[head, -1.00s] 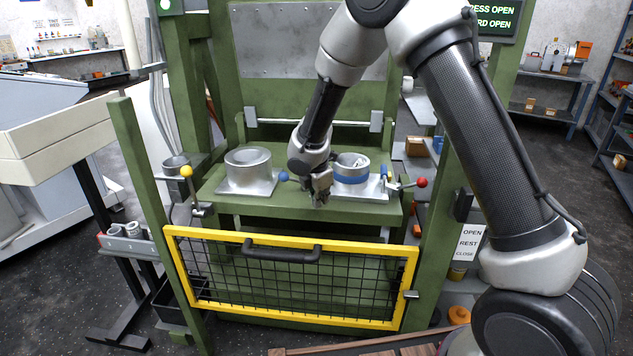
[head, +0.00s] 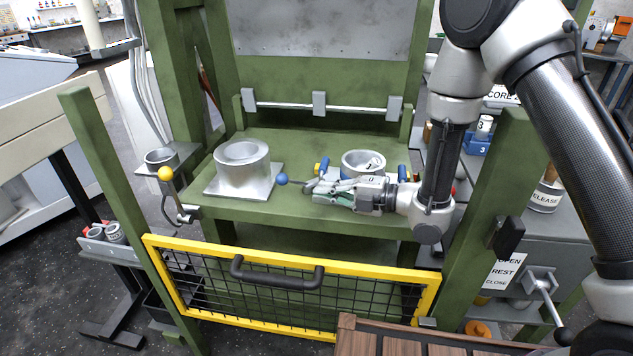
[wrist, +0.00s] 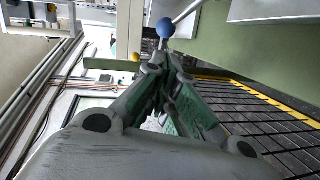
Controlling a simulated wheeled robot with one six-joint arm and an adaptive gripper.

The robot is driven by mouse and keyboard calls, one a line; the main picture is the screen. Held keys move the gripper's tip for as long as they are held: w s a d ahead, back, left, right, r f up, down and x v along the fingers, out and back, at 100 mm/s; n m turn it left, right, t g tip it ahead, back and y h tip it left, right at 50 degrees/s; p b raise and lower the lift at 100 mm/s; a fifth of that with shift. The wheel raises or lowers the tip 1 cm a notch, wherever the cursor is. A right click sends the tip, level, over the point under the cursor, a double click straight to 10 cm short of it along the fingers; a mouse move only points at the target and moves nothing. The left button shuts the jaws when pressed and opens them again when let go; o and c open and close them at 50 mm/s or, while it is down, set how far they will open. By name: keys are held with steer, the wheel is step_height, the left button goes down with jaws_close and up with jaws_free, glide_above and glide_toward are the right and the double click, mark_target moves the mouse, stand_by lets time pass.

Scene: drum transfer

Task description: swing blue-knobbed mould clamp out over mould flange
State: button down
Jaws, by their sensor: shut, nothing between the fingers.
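The blue knob (head: 282,179) of the clamp sits just right of the left silver mould (head: 242,165), above its square flange plate's (head: 270,190) right edge. Its thin rod runs right toward my gripper; the rod's far end and pivot are hidden behind my gripper. My gripper (head: 308,190) is shut and empty, lying nearly level and pointing left, its tips a little right of the knob. In the wrist view the blue knob (wrist: 165,27) and its rod stand just beyond the shut fingertips (wrist: 165,56); I cannot tell whether they touch.
A second mould (head: 362,161) with a blue band stands behind my gripper, partly hidden. A yellow-knobbed lever (head: 165,174) is at the left post. The yellow-framed mesh guard (head: 290,290) is lowered in front. The green table front (head: 240,207) is clear.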

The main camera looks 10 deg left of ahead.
steer(key=x, duration=0.9)
steer(key=shift+a, duration=0.3)
steer(key=shift+w+x, duration=0.2)
steer(key=shift+x, duration=1.2)
steer(key=shift+r, duration=0.15)
